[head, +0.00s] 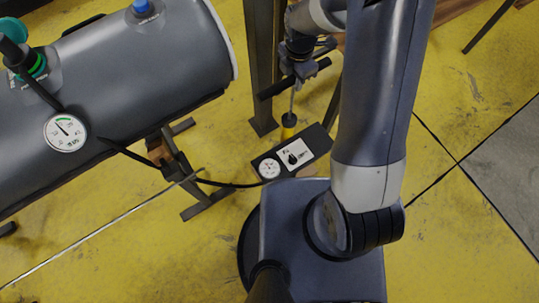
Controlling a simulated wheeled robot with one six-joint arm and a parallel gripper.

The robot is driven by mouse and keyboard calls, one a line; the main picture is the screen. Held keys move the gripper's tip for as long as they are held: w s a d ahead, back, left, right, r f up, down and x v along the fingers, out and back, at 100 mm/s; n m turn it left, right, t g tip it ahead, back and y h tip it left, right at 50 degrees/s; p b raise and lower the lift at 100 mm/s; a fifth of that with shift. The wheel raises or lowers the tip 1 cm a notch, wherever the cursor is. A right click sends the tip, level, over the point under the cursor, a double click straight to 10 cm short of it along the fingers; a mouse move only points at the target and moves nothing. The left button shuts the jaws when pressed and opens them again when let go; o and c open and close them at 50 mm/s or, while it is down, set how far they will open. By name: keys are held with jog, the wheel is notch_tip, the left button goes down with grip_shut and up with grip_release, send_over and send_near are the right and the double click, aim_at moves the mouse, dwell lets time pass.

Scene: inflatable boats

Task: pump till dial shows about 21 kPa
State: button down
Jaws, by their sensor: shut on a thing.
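A round white dial (66,132) with a green arc sits against the grey inflatable tube (150,70). Its needle seems to point to the upper left, but the figures are too small to read. A smaller gauge (269,168) sits on the pump base.
The tube rests on a dark stand (185,170). A dark metal post (263,70) stands just left of the pump. Open yellow floor lies to the right.

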notch_tip(320, 180, down, 19)
jog(key=b, duration=1.3)
jog(key=shift+s+r+b, duration=0.1)
jog(key=shift+r+b, duration=0.1)
jog(key=shift+b, duration=0.15)
jog(key=shift+r+p, duration=0.4)
jog(key=shift+r, duration=0.15)
jog(key=r+p, duration=0.5)
jog(key=r, duration=0.2)
jog(key=r+p, duration=0.6)
jog(key=r, duration=0.2)
jog(key=r+p, duration=0.6)
jog(key=r, duration=0.2)
jog(key=shift+w, duration=0.3)
jog(key=f+b, duration=0.6)
jog(key=f, duration=0.1)
jog(key=f+b, duration=0.6)
jog(key=f, duration=0.2)
jog(key=f+b, duration=0.6)
jog(key=f, duration=0.2)
jog(key=shift+s+f, duration=0.25)
jog(key=shift+s, duration=0.05)
jog(key=shift+r, duration=0.1)
jog(key=shift+w+r, duration=0.1)
